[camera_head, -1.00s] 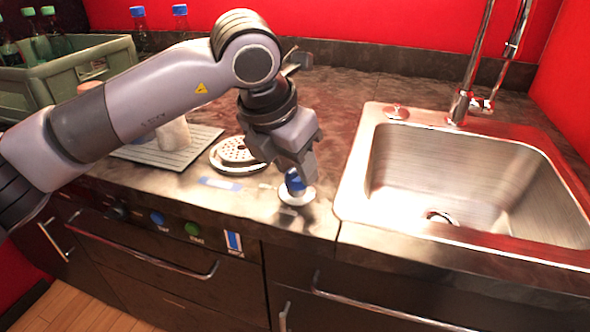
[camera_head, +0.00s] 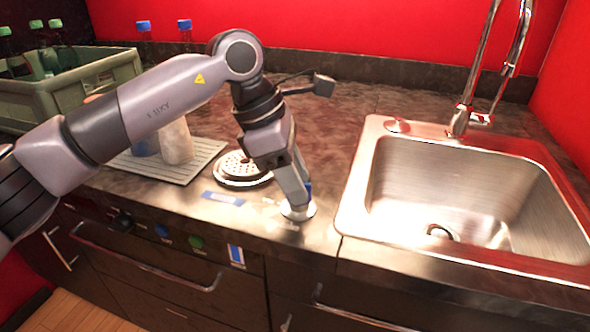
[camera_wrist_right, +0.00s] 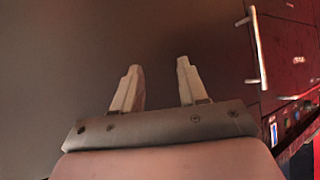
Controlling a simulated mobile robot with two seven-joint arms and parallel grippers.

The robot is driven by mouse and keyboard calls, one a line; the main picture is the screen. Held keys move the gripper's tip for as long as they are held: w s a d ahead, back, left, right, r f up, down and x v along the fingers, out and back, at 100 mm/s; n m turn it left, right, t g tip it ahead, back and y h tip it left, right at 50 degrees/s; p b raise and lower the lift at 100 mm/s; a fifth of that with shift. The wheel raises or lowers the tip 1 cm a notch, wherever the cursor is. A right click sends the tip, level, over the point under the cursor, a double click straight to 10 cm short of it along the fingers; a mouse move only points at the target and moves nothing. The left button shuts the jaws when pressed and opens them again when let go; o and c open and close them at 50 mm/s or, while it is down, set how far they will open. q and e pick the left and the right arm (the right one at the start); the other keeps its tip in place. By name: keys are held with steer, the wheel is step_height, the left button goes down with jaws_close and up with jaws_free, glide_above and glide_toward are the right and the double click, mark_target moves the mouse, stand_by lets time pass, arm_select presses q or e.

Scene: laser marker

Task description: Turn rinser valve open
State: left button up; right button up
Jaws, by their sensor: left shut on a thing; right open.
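The rinser valve (camera_head: 308,188) is a small blue knob on a round pale base (camera_head: 298,211), set in the counter left of the sink. My left gripper (camera_head: 303,198) points down at it and is shut on the knob, which its fingers mostly hide. The round rinser (camera_head: 243,166), with a perforated metal plate, sits just left of the valve. My right gripper (camera_wrist_right: 158,88) is open and empty in the right wrist view, away from the valve, with a dark plain surface beyond its fingers.
The steel sink (camera_head: 450,205) and its tall faucet (camera_head: 470,105) stand to the right. A ribbed mat (camera_head: 195,168) with cups (camera_head: 176,142) lies to the left. A green crate (camera_head: 50,95) with bottles is at the back left.

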arm_select(q)
steer(key=shift+w+r+m+g+p, duration=0.1)
steer(key=shift+m+g+p, duration=0.5)
steer(key=shift+m, duration=0.9)
steer(key=o, duration=1)
steer(key=v, duration=0.7)
steer(key=shift+d, duration=0.1)
